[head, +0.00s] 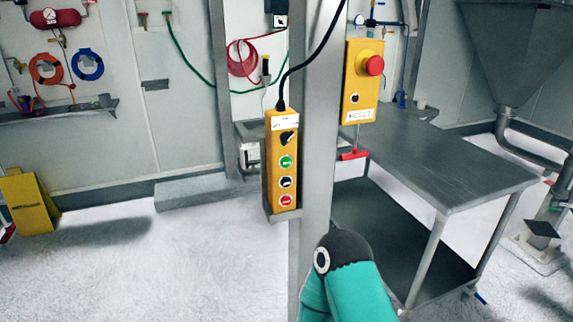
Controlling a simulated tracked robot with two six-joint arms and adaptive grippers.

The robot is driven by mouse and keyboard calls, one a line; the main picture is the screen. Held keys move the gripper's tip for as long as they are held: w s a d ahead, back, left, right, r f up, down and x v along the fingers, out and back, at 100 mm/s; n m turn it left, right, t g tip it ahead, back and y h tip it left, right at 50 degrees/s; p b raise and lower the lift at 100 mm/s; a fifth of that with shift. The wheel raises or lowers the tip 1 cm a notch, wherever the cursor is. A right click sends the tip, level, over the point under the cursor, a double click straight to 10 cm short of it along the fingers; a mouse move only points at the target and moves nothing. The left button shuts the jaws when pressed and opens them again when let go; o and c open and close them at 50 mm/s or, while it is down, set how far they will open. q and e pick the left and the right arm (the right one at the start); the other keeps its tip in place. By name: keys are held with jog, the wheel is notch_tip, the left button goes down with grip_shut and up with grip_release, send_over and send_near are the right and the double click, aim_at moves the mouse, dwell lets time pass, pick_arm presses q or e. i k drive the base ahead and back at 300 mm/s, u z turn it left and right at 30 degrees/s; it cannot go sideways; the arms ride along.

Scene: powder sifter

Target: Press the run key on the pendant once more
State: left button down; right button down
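The yellow pendant (284,165) hangs upright in a metal holder on the left side of a steel post, with a black cable from its top. Down its face are a black rotary switch (288,138), a green key (286,162), a black key (286,183) and a red key (286,201). Their labels are too small to read, so I cannot confirm which is the run key. Nothing touches the pendant's face. A teal and black part of my arm shows at the bottom, below and right of the pendant. Neither gripper is in view.
The steel post (318,120) stands mid-view. A yellow box (363,85) with a red mushroom button (375,65) is to its right. A steel table (440,165) and a hopper (520,50) stand farther right. Floor at left is mostly clear before a yellow sign (27,205).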

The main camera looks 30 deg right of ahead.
aim_at(285, 162)
jog(key=k, duration=1.35)
jog(key=z, duration=0.1)
jog(key=i, duration=0.3)
jog(key=z, duration=0.7)
jog(key=i, duration=0.95)
jog(key=z, duration=0.55)
jog(key=i, duration=0.65)
jog(key=u, duration=0.35)
